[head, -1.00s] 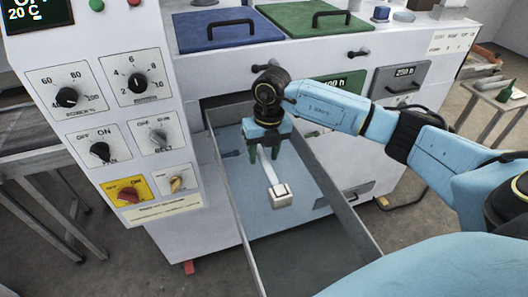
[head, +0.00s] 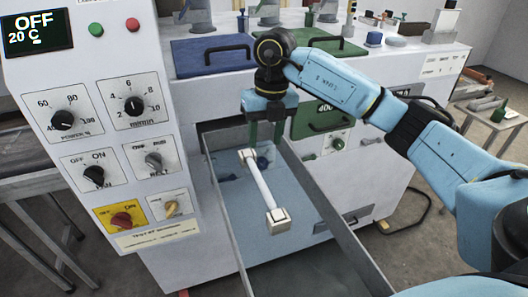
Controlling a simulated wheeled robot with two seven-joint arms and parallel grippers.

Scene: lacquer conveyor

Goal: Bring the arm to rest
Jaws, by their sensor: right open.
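My right gripper (head: 265,133) hangs fingers-down over the far part of an open drawer (head: 352,250) in the white machine. It is open, its green fingers apart. A white bar handle (head: 263,190) with square end blocks shows below and in front of the fingers, apart from them as far as I can tell. My right arm reaches in from the right, bent at the elbow. My left gripper is not in view.
The control panel (head: 110,130) with knobs stands at the left, its display reading OFF and 20 C. Blue (head: 212,55) and green (head: 310,42) lids lie on the machine top behind the gripper.

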